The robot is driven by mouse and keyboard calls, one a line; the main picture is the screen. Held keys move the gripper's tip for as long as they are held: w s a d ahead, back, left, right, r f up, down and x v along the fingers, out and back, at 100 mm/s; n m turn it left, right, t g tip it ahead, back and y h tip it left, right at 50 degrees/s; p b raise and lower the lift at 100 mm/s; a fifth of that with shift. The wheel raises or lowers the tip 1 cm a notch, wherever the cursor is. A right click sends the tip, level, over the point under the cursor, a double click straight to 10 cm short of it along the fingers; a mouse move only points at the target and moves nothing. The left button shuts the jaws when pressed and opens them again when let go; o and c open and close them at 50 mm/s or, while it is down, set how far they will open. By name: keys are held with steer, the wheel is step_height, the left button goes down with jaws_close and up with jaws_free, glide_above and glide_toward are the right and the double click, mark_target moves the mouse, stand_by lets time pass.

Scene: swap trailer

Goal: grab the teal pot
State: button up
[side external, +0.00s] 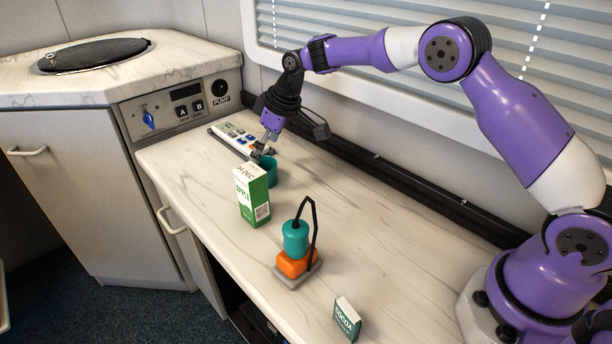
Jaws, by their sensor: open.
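The teal pot (269,172) stands on the marble-patterned counter, partly hidden behind a green and white carton. My gripper (264,150) points down at the pot's rim, with its fingers at or just above the opening. The jaws are open. I cannot tell from this view whether a finger is inside the pot or touching it.
The green and white carton (252,196) stands right in front of the pot. A white keypad device (238,138) lies behind it. A black hooked bar (313,232) rises beside the orange block (296,263). A small cocoa box (347,318) stands near the front. The counter's middle right (390,230) is clear.

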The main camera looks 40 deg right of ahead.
mark_target(263, 166)
steer(key=f, duration=0.4)
steer(key=shift+w+a, duration=0.2)
steer(key=shift+w+a+f, duration=0.1)
steer(key=shift+w+f, duration=0.1)
steer(key=shift+f, duration=0.3)
steer(key=c, duration=1.1)
